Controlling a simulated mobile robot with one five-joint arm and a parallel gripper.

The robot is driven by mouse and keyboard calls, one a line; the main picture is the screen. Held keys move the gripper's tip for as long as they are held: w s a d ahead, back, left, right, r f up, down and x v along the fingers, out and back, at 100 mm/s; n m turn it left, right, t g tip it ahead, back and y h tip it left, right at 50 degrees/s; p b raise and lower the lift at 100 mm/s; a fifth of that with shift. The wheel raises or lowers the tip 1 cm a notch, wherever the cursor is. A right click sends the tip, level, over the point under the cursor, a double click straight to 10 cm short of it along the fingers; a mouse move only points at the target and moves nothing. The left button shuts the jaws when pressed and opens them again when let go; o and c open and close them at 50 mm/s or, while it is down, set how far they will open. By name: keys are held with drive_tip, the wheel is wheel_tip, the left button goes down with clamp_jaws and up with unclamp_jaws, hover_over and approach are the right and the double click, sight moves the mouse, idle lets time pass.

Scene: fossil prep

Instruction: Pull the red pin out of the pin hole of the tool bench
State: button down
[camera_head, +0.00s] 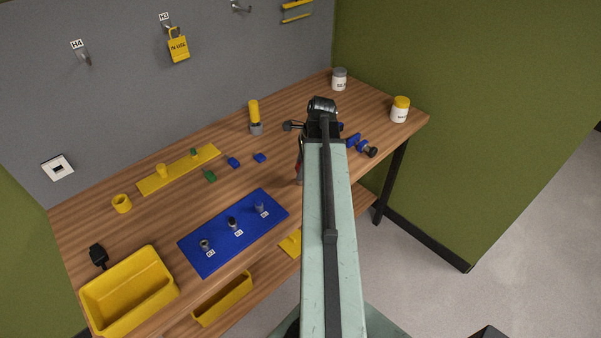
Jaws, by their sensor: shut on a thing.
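My gripper (300,174) shows only as a thin strip at the left edge of my arm, low over the wooden tool bench (85,222). A small red piece, apparently the red pin (297,168), shows at the gripper, which is shut on it. My arm hides most of the gripper, most of the pin and the spot below it. I cannot see the pin hole, or tell whether the pin is in it.
A blue board (208,262) with labelled fittings lies left of the gripper. A yellow bin (130,295) stands front left. Two jars (400,110) stand at the right end.

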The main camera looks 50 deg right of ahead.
drive_tip(key=shift+r+p, duration=2.8)
drive_tip(key=shift+r, duration=0.15)
wheel_tip(320, 180, up, 5)
drive_tip(key=p, duration=0.5)
drive_tip(key=shift+r, duration=0.1)
